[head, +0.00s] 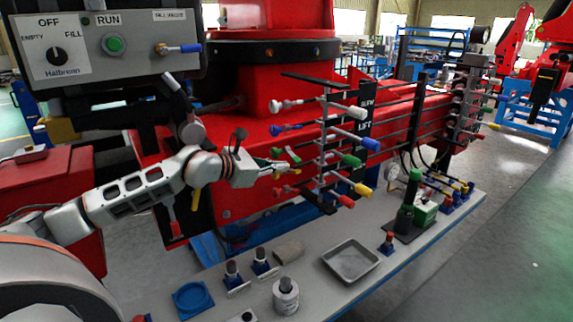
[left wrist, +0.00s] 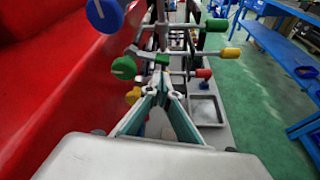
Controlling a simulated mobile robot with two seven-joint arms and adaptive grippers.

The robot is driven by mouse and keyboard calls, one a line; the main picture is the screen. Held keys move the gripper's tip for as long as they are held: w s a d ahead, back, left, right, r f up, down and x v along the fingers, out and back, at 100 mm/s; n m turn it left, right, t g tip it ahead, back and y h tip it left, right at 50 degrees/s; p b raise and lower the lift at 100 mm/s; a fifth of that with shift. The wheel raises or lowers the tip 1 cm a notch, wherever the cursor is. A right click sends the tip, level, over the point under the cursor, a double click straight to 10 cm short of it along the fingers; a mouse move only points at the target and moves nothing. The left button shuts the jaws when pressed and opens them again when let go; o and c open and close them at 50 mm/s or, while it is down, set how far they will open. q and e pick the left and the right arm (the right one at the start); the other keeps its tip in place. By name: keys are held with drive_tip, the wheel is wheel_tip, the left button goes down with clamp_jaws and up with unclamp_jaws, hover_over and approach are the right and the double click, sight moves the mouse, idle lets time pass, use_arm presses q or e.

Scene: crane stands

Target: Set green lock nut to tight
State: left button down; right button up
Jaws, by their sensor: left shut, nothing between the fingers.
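A lever stand (head: 322,150) carries rods with coloured knobs in front of the red crane body. A small green wing-shaped piece (head: 293,155) sits on its left side, and a larger green knob (head: 351,160) on its right. I cannot tell for certain which green part is the lock nut. My left gripper (head: 286,167) is shut and empty, close beside the small green piece; contact is unclear. In the left wrist view its fingertips (left wrist: 163,90) meet just below a small green part (left wrist: 162,59). A round green knob (left wrist: 124,68) is to the left. My right gripper is not in view.
Blue (head: 371,144), yellow (head: 362,190) and red (head: 346,201) knobs crowd the stand's right side. Below is a grey bench with a metal tray (head: 350,261) and a blue dish (head: 193,299). A control box (head: 105,48) hangs at upper left.

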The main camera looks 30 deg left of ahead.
sight(300, 160)
use_arm(q)
drive_tip(key=x, duration=0.2)
drive_tip(key=shift+w+d+f+p, duration=0.15)
drive_tip(key=shift+w+p, duration=0.15)
drive_tip(key=shift+w, duration=0.05)
idle(0.4)
drive_tip(key=shift+r+n, duration=0.3)
drive_tip(key=shift+n, duration=0.2)
drive_tip(key=shift+s+d+r+n+g+h+b, duration=0.15)
drive_tip(key=shift+r+n+g+h+b, duration=0.1)
drive_tip(key=shift+r+n+h, duration=0.5)
drive_tip(key=shift+w+d+r+n+g+h+b, duration=0.1)
drive_tip(key=shift+r+n+g+h+b, duration=0.1)
drive_tip(key=shift+r+n+h, duration=0.55)
drive_tip(key=shift+f, duration=0.35)
drive_tip(key=shift+r, duration=0.1)
